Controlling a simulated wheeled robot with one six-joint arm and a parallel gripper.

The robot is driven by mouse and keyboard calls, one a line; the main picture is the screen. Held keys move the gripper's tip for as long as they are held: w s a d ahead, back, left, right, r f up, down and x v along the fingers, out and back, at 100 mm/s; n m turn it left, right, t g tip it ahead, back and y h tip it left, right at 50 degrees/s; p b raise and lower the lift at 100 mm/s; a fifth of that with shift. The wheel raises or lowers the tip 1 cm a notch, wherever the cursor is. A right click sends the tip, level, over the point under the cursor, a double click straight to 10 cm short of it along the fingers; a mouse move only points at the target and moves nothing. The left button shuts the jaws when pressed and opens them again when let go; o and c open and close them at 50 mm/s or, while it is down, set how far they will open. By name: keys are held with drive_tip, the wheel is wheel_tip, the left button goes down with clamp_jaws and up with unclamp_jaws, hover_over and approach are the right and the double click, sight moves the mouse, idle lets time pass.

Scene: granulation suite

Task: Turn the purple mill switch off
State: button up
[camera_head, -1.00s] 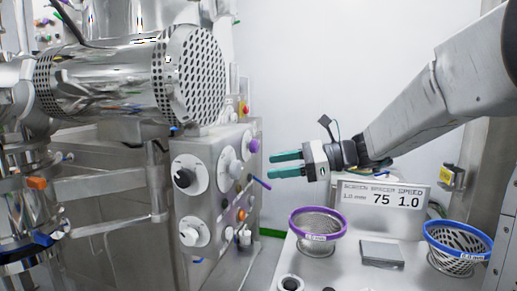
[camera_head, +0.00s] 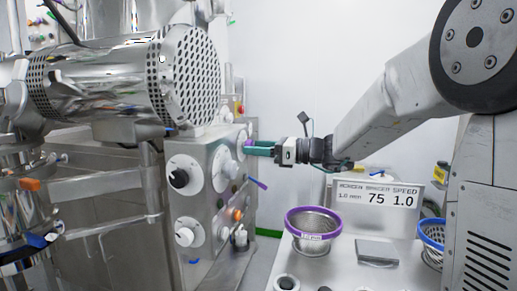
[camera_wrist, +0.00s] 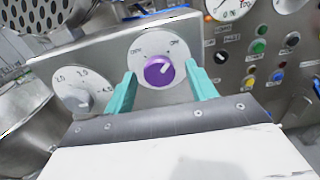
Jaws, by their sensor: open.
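The purple mill switch (camera_wrist: 159,71) is a round purple knob with a pale pointer mark on a white dial plate, centred in the wrist view. Its pointer is turned toward the upper right of the plate; the lettering there is too small to read surely. In the head view the knob is mostly hidden at the green fingertips. My gripper (camera_wrist: 162,90) is open, with one green finger on each side of the knob; I cannot tell whether they touch it. In the head view my gripper (camera_head: 249,148) reaches left to the steel control panel (camera_head: 205,211).
A numbered dial (camera_wrist: 75,92) sits left of the switch, and coloured buttons (camera_wrist: 259,46) and gauges are to the right. On the bench at right are a purple-rimmed sieve (camera_head: 313,239), a blue-rimmed basket (camera_head: 432,236) and a speed sign (camera_head: 379,197). A perforated steel drum (camera_head: 186,75) overhangs the panel.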

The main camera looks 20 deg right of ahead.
drive_tip(key=c, duration=1)
drive_tip(key=shift+n, duration=8.9)
